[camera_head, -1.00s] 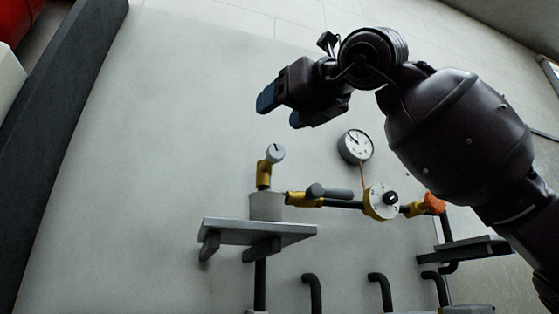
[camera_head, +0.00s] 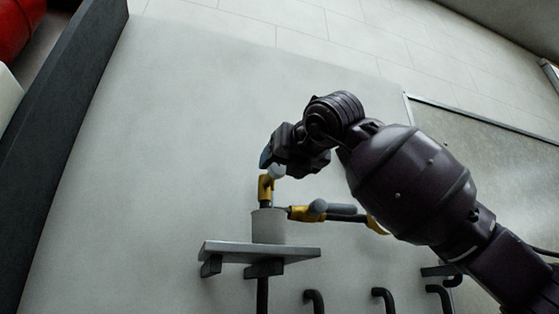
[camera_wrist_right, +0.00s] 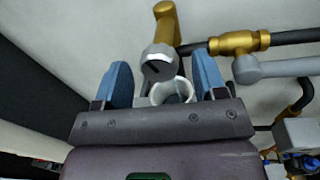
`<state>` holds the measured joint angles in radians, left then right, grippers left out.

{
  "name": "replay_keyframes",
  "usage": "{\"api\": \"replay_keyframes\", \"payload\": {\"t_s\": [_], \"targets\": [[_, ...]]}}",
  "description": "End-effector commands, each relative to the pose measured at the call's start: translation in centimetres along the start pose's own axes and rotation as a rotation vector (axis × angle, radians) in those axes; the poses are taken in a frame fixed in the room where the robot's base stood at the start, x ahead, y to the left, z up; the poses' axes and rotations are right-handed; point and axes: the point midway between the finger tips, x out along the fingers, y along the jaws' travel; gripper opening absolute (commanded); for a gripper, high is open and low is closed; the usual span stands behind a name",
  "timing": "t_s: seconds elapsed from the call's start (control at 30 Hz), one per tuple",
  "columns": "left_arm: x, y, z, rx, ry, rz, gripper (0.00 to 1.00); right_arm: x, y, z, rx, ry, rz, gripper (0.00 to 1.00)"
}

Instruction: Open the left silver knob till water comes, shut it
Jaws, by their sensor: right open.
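The left silver knob (camera_head: 277,172) is a grey round cap with a dark slot, on a yellow brass fitting (camera_head: 265,189). My right gripper (camera_head: 270,163) is at the knob, partly overlapping it in the head view. In the right wrist view the knob (camera_wrist_right: 158,64) shows between the two blue fingers of my open gripper (camera_wrist_right: 163,74); it looks clear of both. The grey cup (camera_head: 268,227) stands below the fitting, and its pale rim (camera_wrist_right: 172,91) shows under the knob. No water is visible. My left gripper is not in view.
The cup stands on a grey wall shelf (camera_head: 225,251). A brass tee (camera_wrist_right: 239,42) and a grey lever (camera_wrist_right: 285,68) lie close to the right of the knob. Several black pipes stand below. A dark panel (camera_head: 60,140) edges the bay at left.

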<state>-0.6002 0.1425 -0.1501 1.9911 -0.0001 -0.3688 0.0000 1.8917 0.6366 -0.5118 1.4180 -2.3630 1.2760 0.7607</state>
Motion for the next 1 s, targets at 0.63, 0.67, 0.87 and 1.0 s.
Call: {"api": "replay_keyframes", "payload": {"t_s": [0.63, 0.67, 0.87, 1.0], "targets": [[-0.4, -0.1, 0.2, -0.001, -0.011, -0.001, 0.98, 1.8, 0.0, -0.1, -0.001, 0.000, 0.000, 0.48], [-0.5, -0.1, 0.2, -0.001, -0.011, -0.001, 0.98, 1.8, 0.0, -0.1, -0.001, 0.000, 0.000, 0.43], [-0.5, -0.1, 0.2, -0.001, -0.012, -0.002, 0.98, 1.8, 0.0, 0.0, -0.001, 0.000, 0.000, 0.16], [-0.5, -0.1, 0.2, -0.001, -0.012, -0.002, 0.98, 1.8, 0.0, 0.0, -0.008, 0.001, 0.000, 0.16]]}}
